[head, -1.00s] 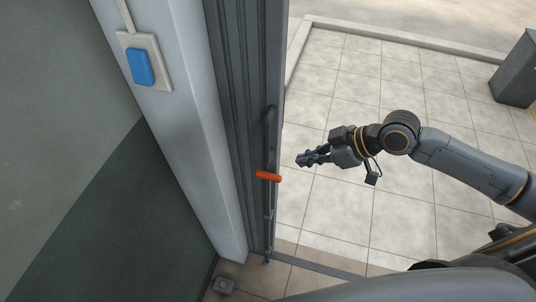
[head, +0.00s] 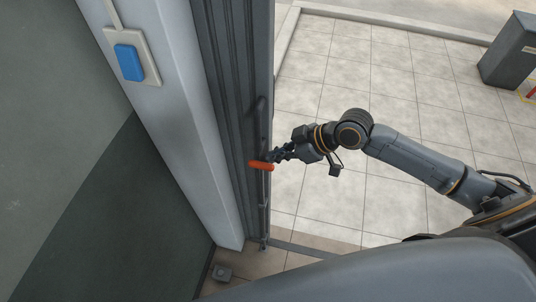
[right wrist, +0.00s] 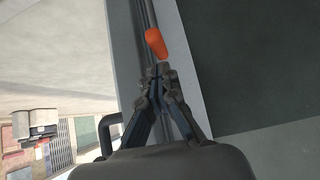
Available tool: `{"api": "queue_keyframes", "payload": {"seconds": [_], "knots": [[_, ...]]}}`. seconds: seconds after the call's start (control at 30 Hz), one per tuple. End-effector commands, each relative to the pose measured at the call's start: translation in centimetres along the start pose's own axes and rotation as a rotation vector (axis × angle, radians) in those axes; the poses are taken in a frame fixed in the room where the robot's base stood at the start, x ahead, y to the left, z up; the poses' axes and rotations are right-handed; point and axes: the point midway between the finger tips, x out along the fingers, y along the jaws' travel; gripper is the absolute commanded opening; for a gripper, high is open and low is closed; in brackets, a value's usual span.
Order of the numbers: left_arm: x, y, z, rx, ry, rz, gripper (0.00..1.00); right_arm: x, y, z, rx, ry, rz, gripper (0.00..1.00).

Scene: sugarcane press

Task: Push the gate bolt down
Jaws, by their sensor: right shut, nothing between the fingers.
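The gate bolt has an orange handle (head: 260,165) on a thin dark vertical rod (head: 264,215) along the edge of the grey ribbed gate (head: 232,90). My right gripper (head: 277,154) is shut and empty, its fingertips close beside the orange handle, at its upper right in the head view. In the right wrist view the shut fingertips (right wrist: 161,70) lie just short of the orange handle (right wrist: 156,43). I cannot tell whether they touch it. My left gripper is not in view.
A pale post with a blue switch (head: 130,62) stands left of the gate. A small grey block (head: 221,273) sits on the floor near the post's foot. A dark grey box (head: 513,50) stands far right. The tiled floor (head: 400,90) between is clear.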

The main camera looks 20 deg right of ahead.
Motion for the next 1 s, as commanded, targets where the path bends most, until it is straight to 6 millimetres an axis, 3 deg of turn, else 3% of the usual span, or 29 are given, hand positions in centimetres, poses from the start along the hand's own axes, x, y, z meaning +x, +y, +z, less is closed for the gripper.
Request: {"api": "queue_keyframes", "payload": {"seconds": [0.23, 0.67, 0.77, 1.0], "knots": [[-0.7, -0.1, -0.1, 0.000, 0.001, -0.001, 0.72, 2.7, 0.0, -0.1, 0.000, 0.000, -0.001, 0.00], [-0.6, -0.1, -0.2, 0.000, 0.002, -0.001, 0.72, 3.2, 0.0, 0.1, -0.001, 0.000, 0.000, 0.00], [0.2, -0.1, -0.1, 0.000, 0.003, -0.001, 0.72, 4.1, 0.0, 1.0, 0.000, -0.001, 0.000, 0.00], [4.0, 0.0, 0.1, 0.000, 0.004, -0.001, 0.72, 8.5, 0.0, 5.4, 0.000, -0.002, -0.001, 0.00]]}}
